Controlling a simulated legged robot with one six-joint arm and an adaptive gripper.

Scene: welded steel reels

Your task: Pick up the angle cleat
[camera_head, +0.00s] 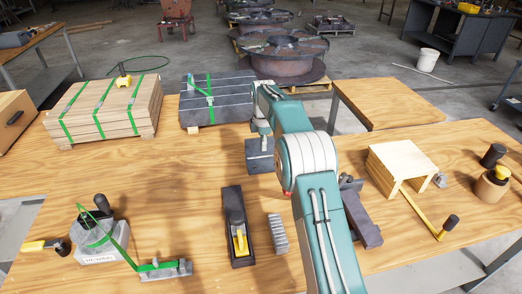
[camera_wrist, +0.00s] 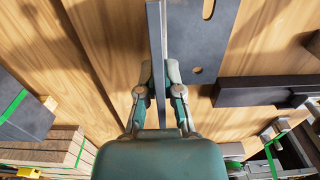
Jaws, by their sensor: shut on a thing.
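The angle cleat (camera_wrist: 205,40) is a dark grey steel angle. In the wrist view one leg stands edge-on between my fingers, and the other leg spreads to the right with holes in it. My gripper (camera_wrist: 159,75) is shut on the upright leg, one finger on each side. In the head view the cleat (camera_head: 259,160) shows as a grey plate below my gripper (camera_head: 262,132), partly hidden by my arm. I cannot tell whether it touches the table.
Strapped wooden boards (camera_head: 105,108) and strapped grey bars (camera_head: 218,97) stand behind to the left. A black plane-like tool (camera_head: 237,225) and a ridged grey block (camera_head: 277,233) lie in front. A dark steel piece (camera_head: 361,217) and wooden stand (camera_head: 401,163) are to the right.

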